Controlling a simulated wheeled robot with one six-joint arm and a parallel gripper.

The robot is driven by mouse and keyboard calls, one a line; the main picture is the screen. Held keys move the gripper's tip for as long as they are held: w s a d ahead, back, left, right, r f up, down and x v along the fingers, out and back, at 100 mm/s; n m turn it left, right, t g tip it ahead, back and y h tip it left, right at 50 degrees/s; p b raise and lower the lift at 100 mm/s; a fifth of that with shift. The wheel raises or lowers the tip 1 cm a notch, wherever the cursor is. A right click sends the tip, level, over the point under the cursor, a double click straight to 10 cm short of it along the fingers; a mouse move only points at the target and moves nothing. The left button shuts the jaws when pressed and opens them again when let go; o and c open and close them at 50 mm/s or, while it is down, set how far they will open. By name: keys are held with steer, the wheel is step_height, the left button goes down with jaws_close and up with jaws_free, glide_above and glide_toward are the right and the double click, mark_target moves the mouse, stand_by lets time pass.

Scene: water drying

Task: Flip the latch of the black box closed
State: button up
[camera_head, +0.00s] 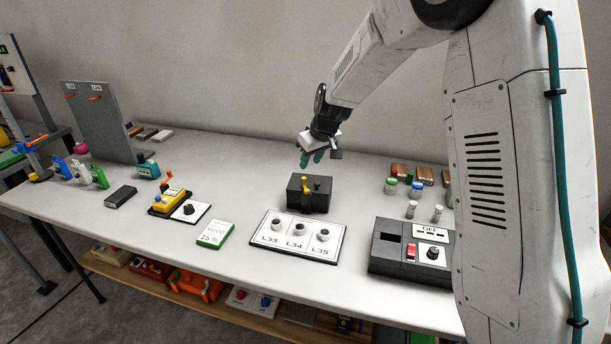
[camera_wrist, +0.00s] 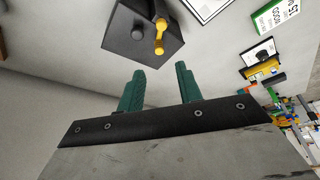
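The black box (camera_head: 322,199) stands on the table near its middle, behind the white panel marked L33, L34 and L35. A yellow latch (camera_head: 305,185) is on its side, and a dark knob sits beside it. In the wrist view the box (camera_wrist: 128,38) is at the top, with the yellow latch (camera_wrist: 160,36) toward its right part. My gripper (camera_head: 312,160) is above and behind the box, apart from it. Its two green fingers (camera_wrist: 160,85) are spread with nothing between them. I cannot tell from these views whether the latch is open or closed.
The panel with three knobs (camera_head: 270,248) lies in front of the box. A dark switch unit (camera_head: 385,268) stands to the right, and a yellow device (camera_head: 168,203) to the left. Small jars (camera_head: 391,186) are behind right. Bare table surrounds the box's left side.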

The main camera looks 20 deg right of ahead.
mark_target(305, 178)
steer(key=x, duration=0.8)
jaws_close()
